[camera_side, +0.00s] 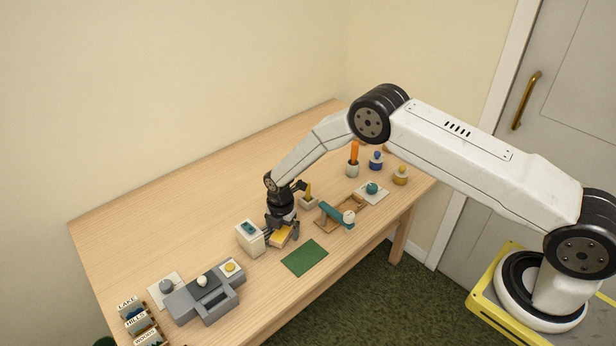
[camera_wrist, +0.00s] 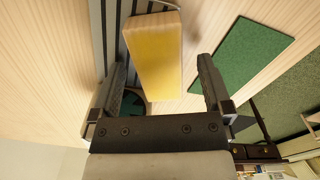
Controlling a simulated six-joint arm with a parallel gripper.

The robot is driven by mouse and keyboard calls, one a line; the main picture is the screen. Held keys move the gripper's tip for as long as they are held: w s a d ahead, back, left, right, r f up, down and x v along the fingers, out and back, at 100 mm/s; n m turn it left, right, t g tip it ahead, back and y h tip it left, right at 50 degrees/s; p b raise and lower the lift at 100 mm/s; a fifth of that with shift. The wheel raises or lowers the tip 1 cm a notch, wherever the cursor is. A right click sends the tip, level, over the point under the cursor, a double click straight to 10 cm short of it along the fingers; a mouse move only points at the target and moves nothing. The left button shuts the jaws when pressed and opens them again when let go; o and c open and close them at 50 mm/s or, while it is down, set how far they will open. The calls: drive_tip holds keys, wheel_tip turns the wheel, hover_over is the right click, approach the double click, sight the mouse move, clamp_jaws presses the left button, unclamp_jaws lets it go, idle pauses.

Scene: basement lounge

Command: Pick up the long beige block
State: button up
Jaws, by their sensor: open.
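A long block (camera_side: 281,236), yellow on its broad face and paler beige along its side, sits on the wooden table just under my gripper (camera_side: 283,225). My gripper (camera_wrist: 162,82) is open, with one finger on each side of the block's near end. Bare gaps show between the fingers and the block, wider on the right. In the side view my fingers partly hide the block. I cannot tell how high the fingertips are above the table.
A pale box with a teal panel (camera_side: 250,237) stands close at the left. A green mat (camera_side: 304,257) lies to the front right. A wooden tray (camera_side: 324,221) with a teal-and-white tool is at the right, and a grey machine (camera_side: 205,296) stands farther left. The table's back is clear.

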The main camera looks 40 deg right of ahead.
sight(283, 230)
clamp_jaws()
idle(0.3)
drive_tip(key=shift+r, duration=0.1)
drive_tip(key=shift+r, duration=1.6)
drive_tip(key=s+d+r, duration=0.1)
drive_tip(key=s+r, duration=0.8)
drive_tip(key=s, duration=0.5)
drive_tip(key=shift+d+r, duration=0.3)
drive_tip(key=shift+r, duration=0.05)
